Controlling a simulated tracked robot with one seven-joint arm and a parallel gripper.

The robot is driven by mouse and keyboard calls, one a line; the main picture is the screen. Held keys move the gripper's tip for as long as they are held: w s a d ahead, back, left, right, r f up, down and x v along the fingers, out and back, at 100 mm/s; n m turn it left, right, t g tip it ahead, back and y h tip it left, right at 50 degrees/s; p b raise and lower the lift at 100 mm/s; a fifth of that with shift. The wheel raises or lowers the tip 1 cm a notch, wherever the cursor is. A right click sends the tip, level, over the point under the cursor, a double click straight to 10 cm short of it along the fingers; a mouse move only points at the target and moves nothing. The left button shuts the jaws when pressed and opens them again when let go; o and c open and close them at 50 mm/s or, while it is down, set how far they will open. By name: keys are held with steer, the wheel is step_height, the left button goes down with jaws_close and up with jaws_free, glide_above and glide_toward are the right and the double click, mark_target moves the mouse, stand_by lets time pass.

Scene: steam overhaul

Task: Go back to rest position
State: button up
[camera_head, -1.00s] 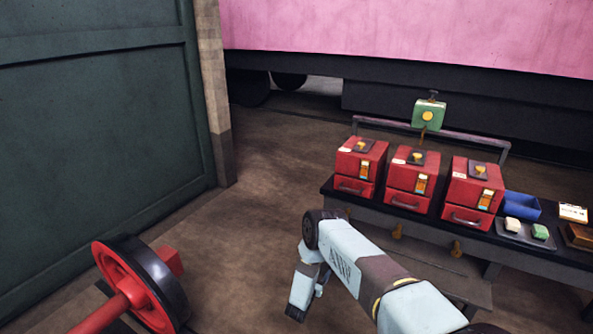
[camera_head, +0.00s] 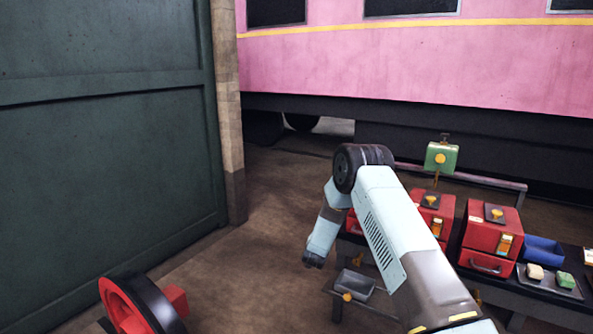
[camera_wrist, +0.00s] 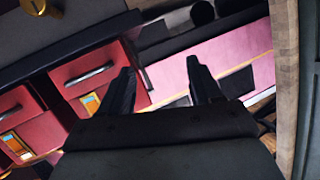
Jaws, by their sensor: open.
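My gripper (camera_wrist: 160,82) shows in the wrist view with its two dark fingers apart and nothing between them. In the head view my arm is raised and bent at the elbow, its forearm hanging down. The gripper's fingers cannot be made out there. The arm is in front of the bench and hides much of the red boxes on its left part. In the wrist view the red boxes and the pink carriage appear tilted, beyond the fingers.
Red boxes (camera_head: 484,240) stand on the dark bench beside a blue bin (camera_head: 544,250) and a tray with two small blocks. A grey bin (camera_head: 355,285) sits low by the bench. A red wheel (camera_head: 130,308) is at lower left. The floor between is clear.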

steer(key=s+r+n+g+y, duration=0.1)
steer(key=s+r+n+y, duration=0.15)
steer(key=r, duration=1.85)
steer(key=s+d+r+n+g+y, duration=0.1)
steer(key=s+d+r+g+y, duration=0.2)
steer(key=s+r, duration=1.25)
steer(key=s+d+r+g, duration=0.1)
steer(key=s+d+r, duration=0.1)
steer(key=s, duration=1.2)
steer(key=s+d+r+n+g+h, duration=0.1)
steer(key=s+d, duration=0.3)
steer(key=s, duration=1)
steer(key=s+d+r+g+h, duration=0.1)
steer(key=s+d+r+g, duration=0.1)
steer(key=s, duration=1.2)
steer(key=shift+s+d+r+g, duration=0.3)
steer(key=shift+d+r, duration=0.55)
steer(key=shift+d, duration=0.05)
steer(key=shift+h, duration=0.25)
